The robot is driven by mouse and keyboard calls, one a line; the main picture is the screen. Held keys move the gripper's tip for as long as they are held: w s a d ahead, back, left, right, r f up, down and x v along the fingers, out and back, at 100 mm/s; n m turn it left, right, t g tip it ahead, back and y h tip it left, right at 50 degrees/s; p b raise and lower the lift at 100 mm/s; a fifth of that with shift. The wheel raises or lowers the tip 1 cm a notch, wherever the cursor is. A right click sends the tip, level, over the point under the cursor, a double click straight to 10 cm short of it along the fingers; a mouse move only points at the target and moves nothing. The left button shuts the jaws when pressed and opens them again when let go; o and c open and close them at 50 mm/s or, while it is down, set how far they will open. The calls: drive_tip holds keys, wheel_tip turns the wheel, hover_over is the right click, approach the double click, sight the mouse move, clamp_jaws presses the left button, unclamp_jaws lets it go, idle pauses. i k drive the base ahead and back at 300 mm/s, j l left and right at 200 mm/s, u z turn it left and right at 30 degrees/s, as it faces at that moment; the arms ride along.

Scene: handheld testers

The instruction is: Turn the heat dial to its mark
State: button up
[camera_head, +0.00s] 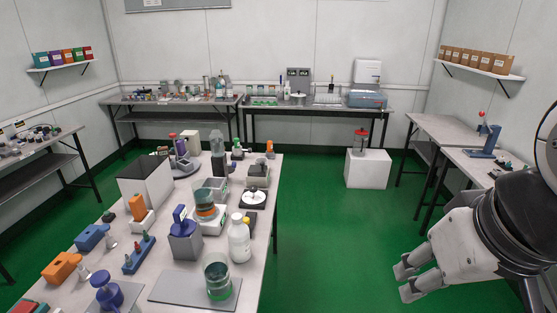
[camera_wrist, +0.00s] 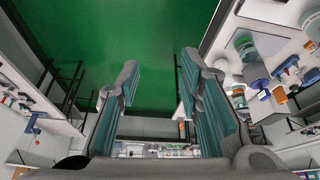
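My gripper (camera_head: 404,280) is at the lower right in the head view, out over the green floor and well to the right of the main table. The wrist view also shows my gripper (camera_wrist: 160,68), with its two fingers wide apart and nothing between them. I cannot make out for certain which part is the heat dial. A round white disc on a dark base (camera_head: 254,198) lies near the right edge of the main table. A white device (camera_head: 212,225) with a banded beaker on it stands just left of that. No mark is legible at this size.
The main table (camera_head: 176,281) is crowded with a white bottle (camera_head: 239,240), a glass beaker (camera_head: 217,279), blue and orange holders and other gear. Benches line the back and sides. A white block (camera_head: 368,168) carries a red-topped jar. Green floor (camera_head: 330,230) is open between the table and my gripper.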

sight(253, 189)
drive_tip(key=i+l+u, duration=0.15)
drive_tip(key=i+l, duration=0.15)
drive_tip(key=i, duration=0.25)
drive_tip(key=i+l+u, duration=0.1)
drive_tip(key=i+l, duration=0.25)
drive_tip(key=i, duration=0.15)
drive_tip(key=i+l+u, duration=0.1)
drive_tip(key=i+u, duration=0.25)
drive_tip(key=i+l+u, duration=0.35)
drive_tip(key=i+j, duration=0.05)
drive_tip(key=j, duration=0.05)
